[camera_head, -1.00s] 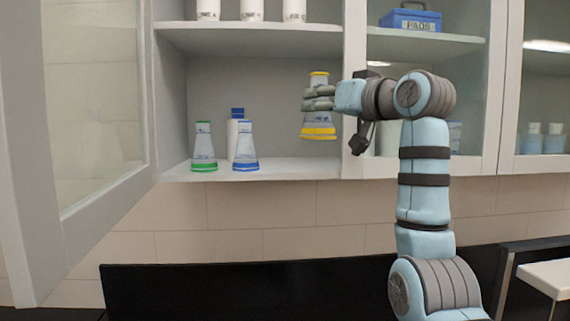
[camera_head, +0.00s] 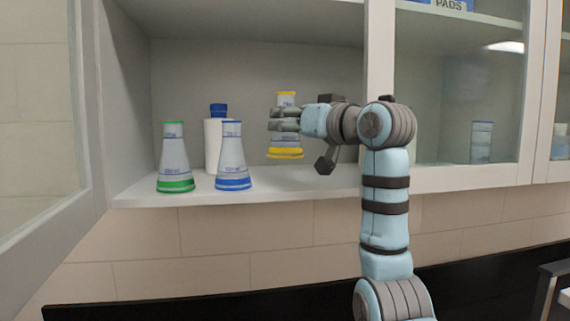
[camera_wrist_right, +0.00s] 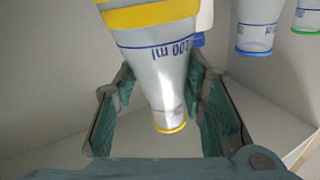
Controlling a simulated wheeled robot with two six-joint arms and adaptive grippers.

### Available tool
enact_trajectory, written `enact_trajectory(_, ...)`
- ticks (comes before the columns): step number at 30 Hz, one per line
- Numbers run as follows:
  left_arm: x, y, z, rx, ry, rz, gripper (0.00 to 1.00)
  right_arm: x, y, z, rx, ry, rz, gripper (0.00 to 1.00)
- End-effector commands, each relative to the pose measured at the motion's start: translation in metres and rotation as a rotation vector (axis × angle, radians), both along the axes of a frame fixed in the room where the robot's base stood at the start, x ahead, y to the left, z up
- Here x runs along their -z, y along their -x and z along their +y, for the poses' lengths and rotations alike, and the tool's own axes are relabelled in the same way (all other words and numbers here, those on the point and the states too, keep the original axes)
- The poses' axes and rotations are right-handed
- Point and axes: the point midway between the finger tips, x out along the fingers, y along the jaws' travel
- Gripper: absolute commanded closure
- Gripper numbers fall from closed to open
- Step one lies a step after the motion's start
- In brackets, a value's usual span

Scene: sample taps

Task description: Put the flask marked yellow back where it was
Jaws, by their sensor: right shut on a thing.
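The flask marked yellow (camera_head: 286,150) is upright, with yellow bands at its rim and base. My right gripper (camera_head: 285,121) is shut on its neck and holds it just above the lower cabinet shelf (camera_head: 290,183). In the right wrist view the flask (camera_wrist_right: 165,70) lies between the two finger pads of my right gripper (camera_wrist_right: 163,115). The flask marked green (camera_head: 175,160) and the flask marked blue (camera_head: 233,160) stand on the shelf to the left. My left gripper is not in view.
A white bottle with a blue cap (camera_head: 218,110) stands behind the blue flask. The open glass door (camera_head: 85,200) is at the left, and a cabinet upright (camera_head: 378,60) is right of the yellow flask. Shelf room is clear between the blue flask and that upright.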

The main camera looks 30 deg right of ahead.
Motion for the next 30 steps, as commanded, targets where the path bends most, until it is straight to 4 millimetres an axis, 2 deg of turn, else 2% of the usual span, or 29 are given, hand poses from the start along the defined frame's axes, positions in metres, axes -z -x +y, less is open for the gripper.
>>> enact_trajectory(6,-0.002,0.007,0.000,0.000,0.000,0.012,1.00,0.043,0.000,0.000,0.001,0.000,0.003,0.86)
enact_trajectory(8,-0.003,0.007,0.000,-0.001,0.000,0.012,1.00,0.052,0.000,0.001,0.000,0.001,0.002,0.86)
enact_trajectory(14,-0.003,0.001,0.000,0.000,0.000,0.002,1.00,0.056,0.000,0.002,-0.003,-0.001,0.000,0.86)
enact_trajectory(15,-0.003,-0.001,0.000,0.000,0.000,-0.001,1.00,0.056,-0.001,0.002,-0.003,-0.001,0.001,0.59)
enact_trajectory(18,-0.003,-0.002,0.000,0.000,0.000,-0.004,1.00,0.056,-0.001,0.002,-0.004,-0.001,0.000,0.43)
enact_trajectory(27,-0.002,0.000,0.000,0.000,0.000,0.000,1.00,0.056,0.000,0.003,-0.005,-0.001,-0.001,0.42)
enact_trajectory(30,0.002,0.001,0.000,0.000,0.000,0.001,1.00,0.056,0.008,0.001,-0.003,-0.001,-0.003,0.42)
